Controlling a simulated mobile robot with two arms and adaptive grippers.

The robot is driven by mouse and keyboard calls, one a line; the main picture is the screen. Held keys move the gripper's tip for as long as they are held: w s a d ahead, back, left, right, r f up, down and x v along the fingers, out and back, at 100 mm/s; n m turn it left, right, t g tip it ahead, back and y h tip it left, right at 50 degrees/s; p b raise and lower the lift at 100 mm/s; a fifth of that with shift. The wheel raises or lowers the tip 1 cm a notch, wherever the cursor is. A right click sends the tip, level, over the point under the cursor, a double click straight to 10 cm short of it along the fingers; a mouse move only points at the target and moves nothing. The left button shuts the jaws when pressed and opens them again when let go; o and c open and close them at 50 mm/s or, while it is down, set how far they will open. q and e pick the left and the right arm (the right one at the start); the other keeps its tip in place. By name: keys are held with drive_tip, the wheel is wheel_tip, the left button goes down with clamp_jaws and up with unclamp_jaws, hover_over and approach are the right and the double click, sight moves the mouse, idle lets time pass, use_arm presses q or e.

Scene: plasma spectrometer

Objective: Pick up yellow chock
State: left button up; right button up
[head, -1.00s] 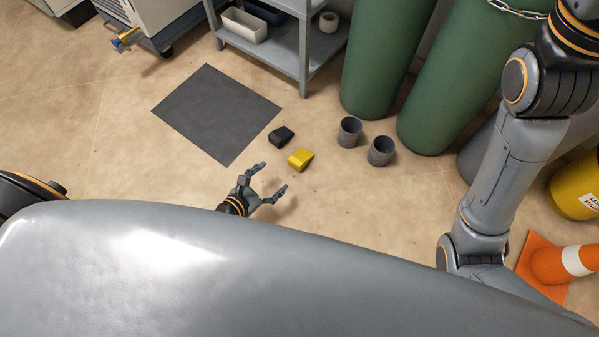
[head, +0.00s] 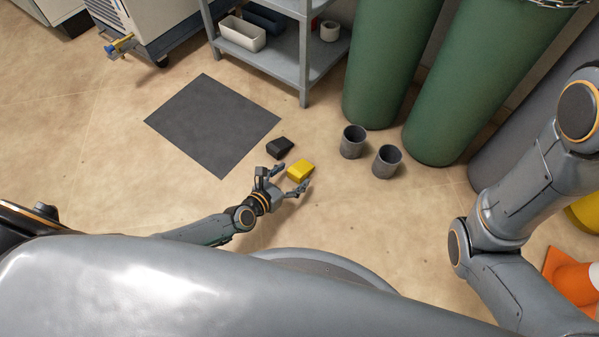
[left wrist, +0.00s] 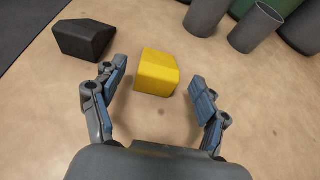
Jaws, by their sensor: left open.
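The yellow chock (head: 300,170) lies on the tan floor. In the left wrist view the yellow chock (left wrist: 157,72) sits just ahead of the fingertips, near the middle of the gap. My left gripper (head: 291,179) is open and empty, its fingers pointing at the chock with one on each side of its near end. In the left wrist view its two fingers (left wrist: 160,90) are spread wide and I see no clear contact with the chock. My right gripper is not in view; only my right arm shows at the right of the head view.
A black chock (head: 279,147) lies close to the left of the yellow one. Two grey cups (head: 353,142) stand to the right, before green cylinders (head: 390,70). A dark mat (head: 212,125) lies left, a grey shelf (head: 305,60) behind. An orange cone (head: 572,280) is at far right.

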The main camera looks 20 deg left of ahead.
sight(301, 169)
use_arm(q)
drive_tip(key=x, duration=0.2)
drive_tip(key=b+x, duration=0.1)
drive_tip(key=x, duration=0.1)
drive_tip(key=shift+s+a+f, duration=0.1)
drive_tip(key=shift+f, duration=0.2)
drive_tip(key=c, duration=1.3)
drive_tip(key=shift+r, duration=0.1)
drive_tip(key=shift+r, duration=0.1)
